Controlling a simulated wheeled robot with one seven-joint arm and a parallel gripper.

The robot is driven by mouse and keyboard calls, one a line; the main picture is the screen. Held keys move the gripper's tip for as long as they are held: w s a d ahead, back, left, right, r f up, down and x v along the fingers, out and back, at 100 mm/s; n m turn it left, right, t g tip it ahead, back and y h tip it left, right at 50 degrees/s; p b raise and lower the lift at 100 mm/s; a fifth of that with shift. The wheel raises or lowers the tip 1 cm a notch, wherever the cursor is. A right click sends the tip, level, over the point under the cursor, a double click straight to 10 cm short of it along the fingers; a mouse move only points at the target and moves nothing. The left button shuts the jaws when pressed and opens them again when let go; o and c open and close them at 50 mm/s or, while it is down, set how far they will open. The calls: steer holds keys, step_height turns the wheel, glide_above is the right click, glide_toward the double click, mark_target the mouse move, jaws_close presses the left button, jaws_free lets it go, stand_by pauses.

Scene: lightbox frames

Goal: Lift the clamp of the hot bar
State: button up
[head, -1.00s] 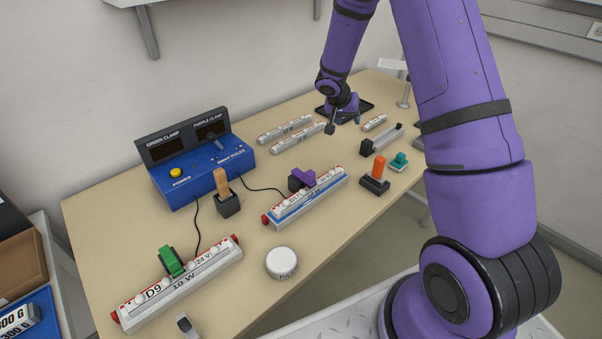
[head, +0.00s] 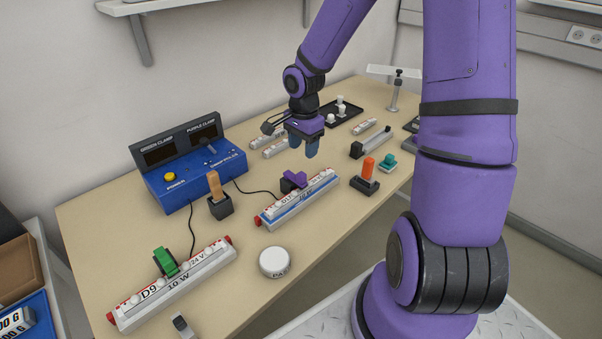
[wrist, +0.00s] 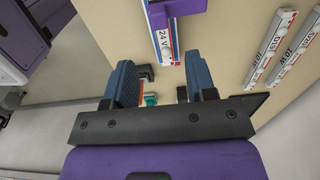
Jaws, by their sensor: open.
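A white bar with red ends (head: 190,285), lettered D9, 24 V and 10 W, lies at the front left with a green clamp (head: 165,262) on it. A second, blue-edged bar (head: 318,190) lies mid-table with a purple clamp (head: 293,181) on it; its lettering is too small to read surely. Both clamps look seated. The blue console (head: 200,170) has two dark panels marked green clamp and purple clamp; I see no lit reading. My gripper (head: 304,146) is open and empty, above and behind the purple clamp. In the wrist view, the purple clamp (wrist: 178,6) is at the top edge, beyond the fingers.
A wooden-handled tool in a black holder (head: 218,197) stands by the console. A white round tin (head: 275,262) lies at the front. An orange-handled holder (head: 367,175) and a teal piece (head: 388,162) stand right of the purple-clamp bar. Spare bars (head: 275,150) lie behind.

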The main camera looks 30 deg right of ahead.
step_height(320, 180, down, 10)
steer(key=shift+r, duration=0.25)
stand_by(0.3)
jaws_close()
